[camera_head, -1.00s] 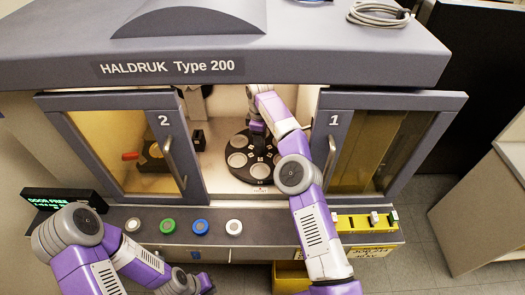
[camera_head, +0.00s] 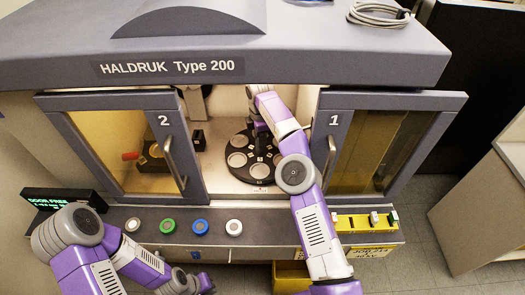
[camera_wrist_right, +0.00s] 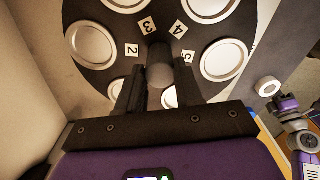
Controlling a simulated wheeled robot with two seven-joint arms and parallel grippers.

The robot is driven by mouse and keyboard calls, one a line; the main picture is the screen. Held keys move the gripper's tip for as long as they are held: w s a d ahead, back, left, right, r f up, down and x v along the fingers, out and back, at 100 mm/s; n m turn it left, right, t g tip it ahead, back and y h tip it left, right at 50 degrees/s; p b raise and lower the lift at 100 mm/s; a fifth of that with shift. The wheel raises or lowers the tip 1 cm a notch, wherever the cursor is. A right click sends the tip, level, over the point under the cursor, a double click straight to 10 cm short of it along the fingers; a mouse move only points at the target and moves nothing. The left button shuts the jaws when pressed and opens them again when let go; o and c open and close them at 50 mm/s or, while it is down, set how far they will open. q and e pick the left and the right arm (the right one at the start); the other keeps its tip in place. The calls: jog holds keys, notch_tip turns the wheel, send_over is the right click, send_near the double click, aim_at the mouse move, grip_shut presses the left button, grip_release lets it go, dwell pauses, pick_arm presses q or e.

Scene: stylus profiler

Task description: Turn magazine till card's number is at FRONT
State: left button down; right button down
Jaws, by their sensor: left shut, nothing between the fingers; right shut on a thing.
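The magazine (camera_head: 248,178) is a dark round plate with silvery discs and white number tags, inside the machine's open middle bay. In the right wrist view, tags 2, 3, 4 and 5 show on the magazine (camera_wrist_right: 98,75) around its hub. My right gripper (camera_head: 260,130) is shut on the grey central knob (camera_wrist_right: 160,72); the fingers are on either side of it. A small red mark (camera_head: 260,190), too small to read, is at the plate's front edge. My left gripper (camera_head: 203,284) is shut and empty at the bottom. A card (camera_head: 370,252) with unreadable writing hangs at front right.
Doors 2 (camera_head: 125,150) and 1 (camera_head: 385,150) flank the opening. White, green, blue and white round buttons (camera_head: 200,227) line the front ledge. A yellow strip (camera_head: 350,224) holds small blocks. A green-lit display (camera_head: 62,199) stands at left.

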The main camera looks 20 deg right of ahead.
jog(key=m, duration=0.6)
jog(key=shift+m, duration=0.3)
jog(key=m, duration=0.5)
jog(key=shift+m, duration=0.3)
jog(key=c, duration=0.8)
grip_release()
jog(key=shift+o, duration=0.2)
notch_tip(320, 180, up, 8)
jog(key=p, duration=0.8)
